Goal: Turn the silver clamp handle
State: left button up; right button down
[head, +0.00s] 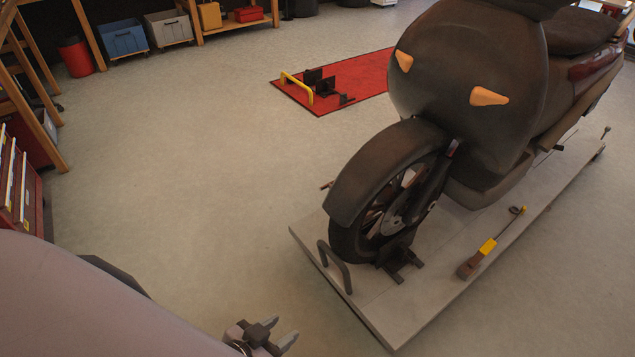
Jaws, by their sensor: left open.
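A motorcycle (470,90) stands on a grey lift platform (452,308), its front wheel (388,215) in a dark wheel clamp (400,263). A small light-coloured rod end (327,185) shows left of the front wheel; it may be the clamp handle, but most of it is hidden behind the fender and I cannot tell its colour surely. My left gripper (281,331) is at the bottom edge, open and empty, well apart from the lift and below the dark hoop bar (335,266) on its front end. My right gripper is not in view.
A yellow-and-brown tool or strap (487,247) lies on the platform's right side. A red lift (335,82) with a yellow bar stands at the back. A red tool cabinet (22,190) is at the left edge. The floor left of the grey lift is clear.

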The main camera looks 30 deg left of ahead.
aim_at(328, 185)
jog(key=i+j, duration=0.1)
jog(key=j, duration=0.35)
jog(key=i+j, duration=0.1)
jog(key=j, duration=0.35)
jog(key=i+j, duration=0.15)
jog(key=j, duration=0.25)
jog(key=i+j, duration=0.1)
jog(key=j, duration=0.35)
jog(key=i+j, duration=0.1)
jog(key=j, duration=0.35)
jog(key=i, duration=0.6)
jog(key=k+l+z, duration=0.15)
jog(key=k+z, duration=0.2)
jog(key=k, duration=0.3)
jog(key=z, duration=2.55)
